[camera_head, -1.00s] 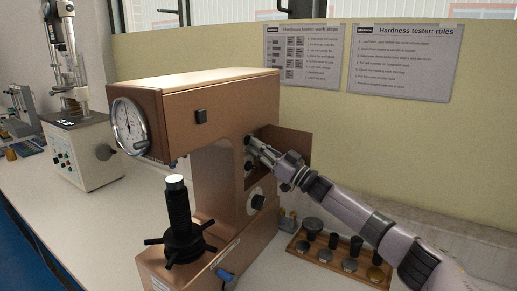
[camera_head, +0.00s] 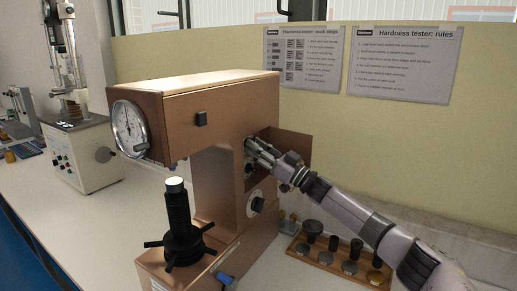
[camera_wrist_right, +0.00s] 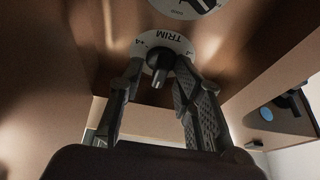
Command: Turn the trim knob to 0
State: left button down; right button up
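The copper-brown hardness tester (camera_head: 235,98) stands on the white table. In the right wrist view, the black trim knob (camera_wrist_right: 160,64) sits on a white round dial (camera_wrist_right: 183,44) marked TRIM, with +4 and -4 readable. The knob's pointed end faces the lower edge of the picture. My right gripper (camera_wrist_right: 158,70) is open, with one finger on each side of the knob. I cannot tell whether either fingertip touches it. In the head view, my right gripper (camera_head: 256,149) reaches into the recess on the tester's right side, and the trim knob is hidden there. My left gripper is not in view.
An open brown door panel (camera_head: 293,143) stands behind my right gripper. A second dial (camera_head: 256,203) is on the tester's side below it. A wooden tray (camera_head: 319,263) with several weights and discs lies under my right arm. A black spindle handwheel (camera_head: 183,245) stands in front.

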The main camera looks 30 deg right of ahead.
jog(key=shift+f, duration=0.1)
jog(key=v, duration=1.2)
jog(key=shift+a, duration=0.1)
